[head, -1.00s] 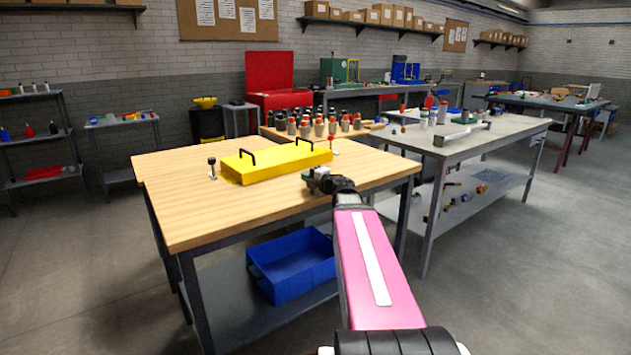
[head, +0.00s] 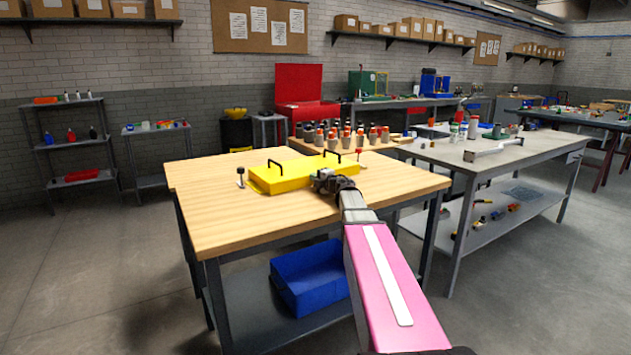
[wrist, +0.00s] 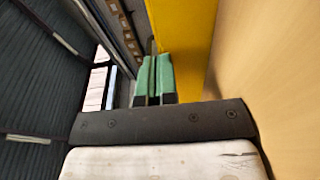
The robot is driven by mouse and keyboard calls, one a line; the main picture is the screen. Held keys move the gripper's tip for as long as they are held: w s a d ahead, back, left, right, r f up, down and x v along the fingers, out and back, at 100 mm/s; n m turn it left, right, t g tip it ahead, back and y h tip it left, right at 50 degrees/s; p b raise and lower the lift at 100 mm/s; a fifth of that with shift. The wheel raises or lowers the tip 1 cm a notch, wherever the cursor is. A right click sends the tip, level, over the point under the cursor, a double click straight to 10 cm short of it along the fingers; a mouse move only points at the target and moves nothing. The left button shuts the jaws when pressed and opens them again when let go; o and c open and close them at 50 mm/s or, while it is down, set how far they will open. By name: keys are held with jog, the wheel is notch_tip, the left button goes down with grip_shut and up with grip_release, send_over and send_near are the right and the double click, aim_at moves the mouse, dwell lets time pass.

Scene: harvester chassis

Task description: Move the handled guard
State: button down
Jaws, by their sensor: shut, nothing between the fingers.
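The handled guard (head: 288,177) is a long yellow cover with two black handles on top. It lies on the wooden workbench top (head: 215,205), and its yellow side also shows in the wrist view (wrist: 190,35). My gripper (head: 320,178) is at the near right part of the guard in the head view, overlapping its front edge. In the wrist view the green-padded fingers (wrist: 153,80) are together and empty, beside the yellow side. I cannot tell whether they touch it. My arm hides part of the bench's front right.
A black-knobbed clamp (head: 240,178) stands at the guard's left end and a red-tipped one (head: 359,152) at its right. A blue bin (head: 310,278) sits on the shelf below. A grey table (head: 450,152) with bottles stands to the right. The bench's left part is clear.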

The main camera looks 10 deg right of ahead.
dwell(0.3)
jog(key=shift+w+d, duration=0.2)
jog(key=shift+w, duration=0.45)
jog(key=shift+w+d, duration=0.2)
jog(key=shift+w, duration=0.4)
